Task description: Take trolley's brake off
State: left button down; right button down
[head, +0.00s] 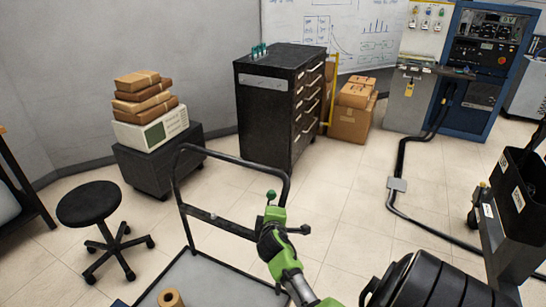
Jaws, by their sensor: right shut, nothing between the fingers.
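The trolley (181,213) stands in the lower middle of the head view, with a black tubular push handle and a grey flat deck (215,283). A small lever with a green knob (271,195) rises beside the right post of the handle frame. My right gripper (272,216), green and black, is shut and empty just below this knob, in front of the frame. I cannot tell whether it touches the lever. The lever's lower part is hidden behind the gripper. My left gripper is out of view.
A tan roll (170,298) is at the deck's front edge. A black stool (89,205) stands at left. Behind are a low dark cabinet (150,176) carrying a device and parcels, and a black drawer cabinet (262,115). A cable (398,170) crosses the floor at right.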

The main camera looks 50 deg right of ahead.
jog(key=v, duration=0.4)
jog(key=shift+s+a+r, duration=0.2)
jog(key=shift+a+r, duration=0.05)
jog(key=shift+r, duration=0.1)
jog(key=s+a+f+g+y, duration=0.1)
jog(key=s+a+f+y, duration=0.15)
jog(key=a+f, duration=0.6)
jog(key=s+a+f+g+y, duration=0.1)
jog(key=s+a+f+y, duration=0.2)
jog(key=f, duration=1)
jog(key=s+a+f+g+y, duration=0.1)
jog(key=s+a+f, duration=0.4)
jog(key=f, duration=0.5)
jog(key=s+a+f+m+g+y, duration=0.1)
jog(key=s+a+f, duration=0.3)
jog(key=s, duration=0.6)
jog(key=s+a+f+m+g+y, duration=0.1)
jog(key=s+a+f+g, duration=0.1)
jog(key=s+f, duration=0.5)
jog(key=s+a+f+m+g+y, duration=0.1)
jog(key=s+a+f, duration=0.4)
jog(key=s, duration=1)
jog(key=shift+s+a+f+m+g, duration=0.2)
jog(key=shift+a+f+m+g, duration=0.15)
jog(key=shift+f+m+g, duration=0.2)
jog(key=shift+y, duration=0.25)
